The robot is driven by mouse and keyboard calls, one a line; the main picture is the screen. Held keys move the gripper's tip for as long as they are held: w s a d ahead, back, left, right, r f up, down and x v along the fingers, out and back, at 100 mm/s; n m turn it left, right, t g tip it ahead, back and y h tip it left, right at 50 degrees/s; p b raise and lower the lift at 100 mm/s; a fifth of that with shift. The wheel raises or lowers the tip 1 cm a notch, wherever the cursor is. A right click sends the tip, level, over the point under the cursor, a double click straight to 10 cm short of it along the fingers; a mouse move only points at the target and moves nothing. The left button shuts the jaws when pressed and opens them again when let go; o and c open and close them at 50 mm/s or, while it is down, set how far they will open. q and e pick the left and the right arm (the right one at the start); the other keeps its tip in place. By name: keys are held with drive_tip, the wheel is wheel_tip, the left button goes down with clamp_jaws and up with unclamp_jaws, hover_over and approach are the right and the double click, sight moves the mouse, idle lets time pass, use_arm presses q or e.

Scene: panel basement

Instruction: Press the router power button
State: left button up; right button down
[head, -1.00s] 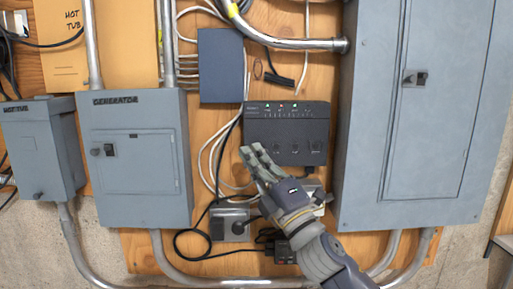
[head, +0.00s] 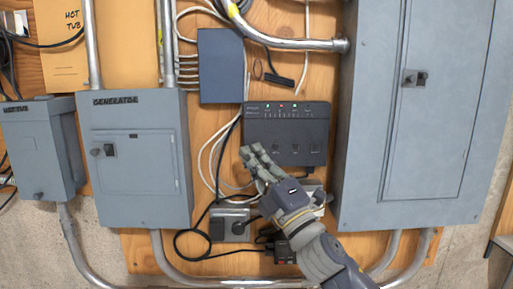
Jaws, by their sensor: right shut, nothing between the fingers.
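The router (head: 286,128) is a dark box on the wooden board in the middle of the head view. Small green and red lights show along its top, and several small buttons sit in a row on its lower face; which one is the power button is too small to tell. My right gripper (head: 250,152) is shut and empty. Its fingertips are in front of the router's lower left corner, pointing up and left; whether they touch it I cannot tell. My left gripper is not in view.
A grey generator box (head: 135,160) is to the left and a large grey electrical panel (head: 425,130) to the right. A blue-grey box (head: 220,65) with cables is above left. Loose cables and a grey outlet box (head: 230,224) lie below the router.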

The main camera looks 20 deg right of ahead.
drive_tip(key=shift+w, duration=0.1)
drive_tip(key=shift+w+d, duration=0.1)
drive_tip(key=shift+w, duration=0.2)
drive_tip(key=shift+w+d, duration=0.1)
drive_tip(key=shift+w, duration=0.25)
idle(0.8)
drive_tip(key=shift+s, duration=0.1)
drive_tip(key=shift+s+a, duration=0.2)
drive_tip(key=shift+s, duration=0.5)
drive_tip(key=shift+s+a+p, duration=0.2)
drive_tip(key=shift+s+a, duration=0.05)
drive_tip(key=shift+s, duration=0.55)
drive_tip(key=shift+s+a+p, duration=0.2)
drive_tip(key=shift+s, duration=0.6)
drive_tip(key=shift+s+a+p, duration=0.2)
drive_tip(key=shift+s+a, duration=0.05)
drive_tip(key=shift+s, duration=0.55)
drive_tip(key=shift+f, duration=0.1)
